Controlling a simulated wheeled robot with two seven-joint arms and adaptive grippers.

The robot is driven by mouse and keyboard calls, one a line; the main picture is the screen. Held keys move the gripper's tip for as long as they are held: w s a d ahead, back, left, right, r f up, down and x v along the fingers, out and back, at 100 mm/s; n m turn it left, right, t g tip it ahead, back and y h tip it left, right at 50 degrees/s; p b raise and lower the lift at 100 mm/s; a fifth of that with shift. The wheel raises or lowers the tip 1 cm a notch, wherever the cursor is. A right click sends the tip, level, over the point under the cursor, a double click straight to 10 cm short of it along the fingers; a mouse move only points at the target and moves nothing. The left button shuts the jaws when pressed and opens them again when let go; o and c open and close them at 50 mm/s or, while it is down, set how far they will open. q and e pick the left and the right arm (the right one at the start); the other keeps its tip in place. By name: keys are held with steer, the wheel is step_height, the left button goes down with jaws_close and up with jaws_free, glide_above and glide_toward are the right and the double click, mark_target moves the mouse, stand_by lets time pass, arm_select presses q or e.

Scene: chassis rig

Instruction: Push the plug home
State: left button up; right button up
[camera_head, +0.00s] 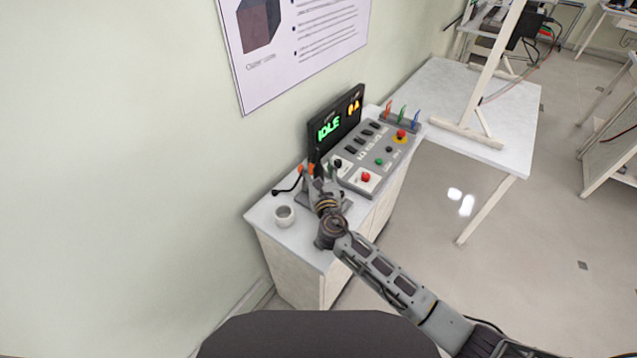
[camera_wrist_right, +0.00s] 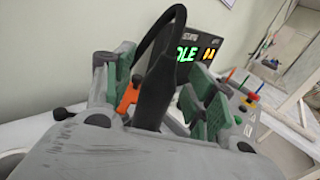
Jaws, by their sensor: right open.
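My right gripper (camera_head: 318,174) is over the near left end of the cabinet top, beside the control console. In the right wrist view its green-padded fingers (camera_wrist_right: 165,85) are spread apart. A black plug (camera_wrist_right: 152,97) stands upright between them, with a black cable arching up from its top. An orange part (camera_wrist_right: 129,95) shows between the plug and the left finger. The plug's lower end and any socket are hidden by my gripper, so I cannot tell how deep it sits. My left gripper is not in view.
A grey console (camera_head: 376,152) with buttons and a black display (camera_head: 336,122) reading IDLE in green stands behind the gripper. A white cup (camera_head: 284,216) is at left. A black cable (camera_head: 288,189) lies near the wall. A white table (camera_head: 477,100) stands at right.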

steer(key=shift+w, duration=0.25)
stand_by(0.3)
jaws_close()
